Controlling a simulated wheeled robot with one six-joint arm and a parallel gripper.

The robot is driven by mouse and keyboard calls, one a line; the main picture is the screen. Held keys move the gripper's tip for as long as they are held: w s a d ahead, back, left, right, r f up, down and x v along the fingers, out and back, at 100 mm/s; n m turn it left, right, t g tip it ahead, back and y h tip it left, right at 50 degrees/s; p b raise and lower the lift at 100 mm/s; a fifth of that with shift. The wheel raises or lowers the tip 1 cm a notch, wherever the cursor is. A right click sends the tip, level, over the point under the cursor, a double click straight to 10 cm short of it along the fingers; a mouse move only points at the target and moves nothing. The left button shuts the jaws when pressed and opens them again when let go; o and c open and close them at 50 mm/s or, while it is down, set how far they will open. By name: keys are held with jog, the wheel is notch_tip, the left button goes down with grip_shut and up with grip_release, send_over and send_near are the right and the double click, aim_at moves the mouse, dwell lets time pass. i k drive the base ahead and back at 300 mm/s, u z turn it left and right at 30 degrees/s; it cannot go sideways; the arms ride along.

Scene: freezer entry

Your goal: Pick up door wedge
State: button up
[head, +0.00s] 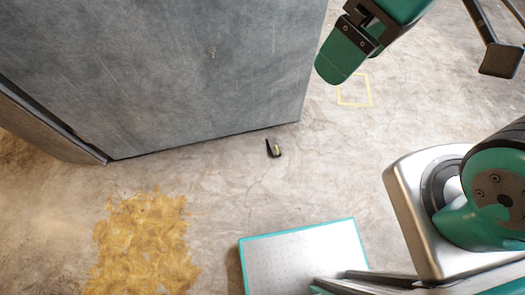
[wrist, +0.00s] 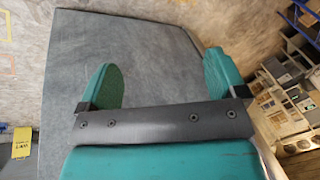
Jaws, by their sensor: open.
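The door wedge (head: 273,148) is a small black piece with a pale yellowish patch. It lies on the concrete floor in the head view, just off the lower right corner of the big grey panel (head: 170,70). My gripper shows at the upper right of the head view, well apart from the wedge; one green finger pad is clear there. In the wrist view my gripper (wrist: 163,82) has its two green fingers spread wide with nothing between them. The grey panel also shows behind the fingers. I cannot make out the wedge in the wrist view.
A yellow-brown patch (head: 142,243) covers the floor at lower left. A yellow outlined square (head: 354,90) marks the floor at right. Shelves with boxes (wrist: 285,105) stand at right in the wrist view, and a yellow object (wrist: 21,143) is at left. Floor around the wedge is clear.

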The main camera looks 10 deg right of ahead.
aim_at(274, 145)
jog(key=z, duration=0.45)
jog(key=k, duration=1.1)
jog(key=u, duration=0.7)
jog(key=i, duration=1.8)
jog(key=z, duration=0.75)
